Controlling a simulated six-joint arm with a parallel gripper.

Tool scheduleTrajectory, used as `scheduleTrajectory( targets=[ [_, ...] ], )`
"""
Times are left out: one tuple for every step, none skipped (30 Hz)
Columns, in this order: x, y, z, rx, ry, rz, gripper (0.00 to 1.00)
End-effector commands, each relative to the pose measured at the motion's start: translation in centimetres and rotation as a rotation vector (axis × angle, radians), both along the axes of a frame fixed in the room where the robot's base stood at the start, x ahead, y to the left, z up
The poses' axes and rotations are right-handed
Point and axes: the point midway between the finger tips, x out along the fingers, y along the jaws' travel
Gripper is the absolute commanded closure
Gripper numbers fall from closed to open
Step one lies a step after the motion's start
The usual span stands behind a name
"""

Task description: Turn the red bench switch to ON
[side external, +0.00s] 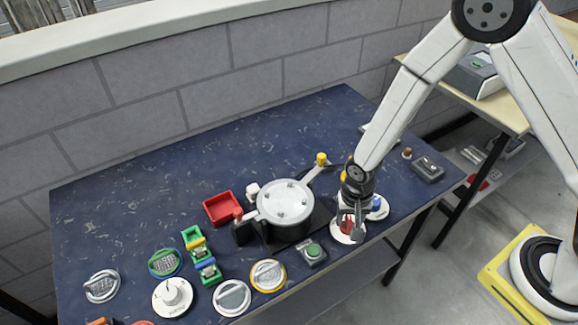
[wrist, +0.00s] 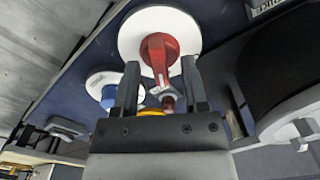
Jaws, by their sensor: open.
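The red bench switch (wrist: 158,50) is a red rotary handle on a white round base (wrist: 188,30). In the wrist view it lies just beyond my open fingers, with its handle tip between them. My gripper (wrist: 160,82) is open, one finger on each side of the handle; I cannot tell whether either touches it. In the side external view my gripper (side external: 350,230) points down over the red switch (side external: 346,226) and partly hides it. The ON marking is not readable in either view.
A blue switch (side external: 376,203) stands close behind the red one. A green button box (side external: 312,252) and a large round metal drum (side external: 286,202) are to its left. Several other dials and a red tray (side external: 222,208) occupy the blue bench (side external: 130,210). The bench's back left is clear.

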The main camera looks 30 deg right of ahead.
Motion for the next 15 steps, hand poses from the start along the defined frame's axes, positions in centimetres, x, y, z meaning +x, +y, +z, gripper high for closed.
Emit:
scheduleTrajectory(
  targets=[
    [0.0,0.0,0.2,0.0,-0.001,0.0,0.44],
    [0.0,0.0,0.3,0.0,-0.001,0.0,0.44],
    [0.1,0.0,0.5,0.0,-0.001,0.0,0.44],
    [0.1,0.0,0.7,0.0,-0.001,0.0,0.44],
    [0.1,0.0,0.8,0.001,-0.002,0.0,0.44],
    [0.1,0.0,1.1,0.001,-0.002,0.0,0.44],
    [0.1,0.0,1.4,0.001,-0.002,0.0,0.44],
    [0.0,0.0,1.6,0.0,-0.001,0.0,0.44],
    [0.0,0.0,2.0,0.0,-0.001,0.0,0.44],
    [0.0,0.0,2.3,0.001,-0.003,0.0,0.44],
    [0.0,0.0,2.6,0.001,-0.003,0.0,0.44],
    [0.0,0.0,3.0,0.001,-0.002,0.0,0.44],
    [0.1,0.0,3.3,0.001,-0.003,0.0,0.44],
    [0.1,0.0,3.6,0.002,-0.003,0.0,0.44],
    [0.1,0.0,4.1,0.001,-0.003,0.0,0.44]
  ],
)
